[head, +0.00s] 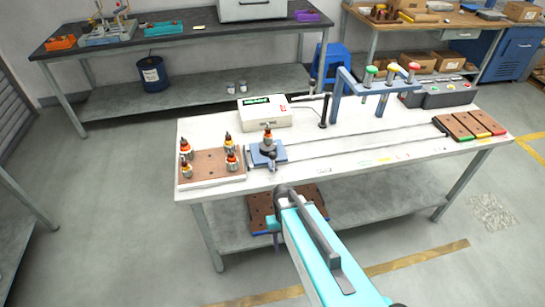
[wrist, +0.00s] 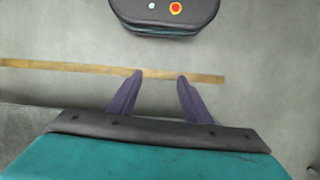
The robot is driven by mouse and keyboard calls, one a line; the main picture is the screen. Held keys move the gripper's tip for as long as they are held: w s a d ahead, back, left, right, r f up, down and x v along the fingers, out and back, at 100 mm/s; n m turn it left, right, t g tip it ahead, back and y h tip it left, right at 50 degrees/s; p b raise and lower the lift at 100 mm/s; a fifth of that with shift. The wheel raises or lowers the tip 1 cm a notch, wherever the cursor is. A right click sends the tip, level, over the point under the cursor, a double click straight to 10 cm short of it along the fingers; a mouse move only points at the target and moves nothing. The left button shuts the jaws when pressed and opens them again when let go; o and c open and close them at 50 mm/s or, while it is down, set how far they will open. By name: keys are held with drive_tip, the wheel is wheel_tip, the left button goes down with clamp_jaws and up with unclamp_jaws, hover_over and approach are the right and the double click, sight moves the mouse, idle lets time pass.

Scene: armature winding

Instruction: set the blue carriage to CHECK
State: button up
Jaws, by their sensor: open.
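The blue carriage (head: 280,154) sits at the left end of two long rails on the white workbench, just right of a brown board. Small coloured labels (head: 383,160) lie along the front of the rails; I cannot read which is CHECK. My gripper (wrist: 156,88) is open and empty in the wrist view, its two purple fingers apart over the floor. In the head view it hangs in front of the bench, below the carriage, mostly hidden by my arm.
The brown board (head: 207,165) holds several upright armatures. Behind the rails stand a white meter box (head: 264,111), a dark upright probe (head: 323,112) and a blue frame (head: 338,95) with coloured knobs. Brown plates (head: 468,126) lie at the right end. The rails' middle stretch is clear.

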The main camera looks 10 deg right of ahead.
drive_tip(key=w+r+t+p, duration=0.2)
drive_tip(key=w+r+p, duration=0.1)
drive_tip(key=w+r, duration=1.25)
wheel_tip(320, 180, up, 22)
drive_tip(key=m+t+p, duration=0.1)
drive_tip(key=m+p, duration=0.1)
hover_over(273, 159)
drive_tip(key=w, duration=0.2)
drive_tip(key=shift+s+d+f, duration=0.15)
drive_tip(key=shift+s, duration=0.05)
drive_tip(key=shift+f, duration=0.2)
drive_tip(key=shift+f+b, duration=4.45)
drive_tip(key=shift+f, duration=2.3)
clamp_jaws()
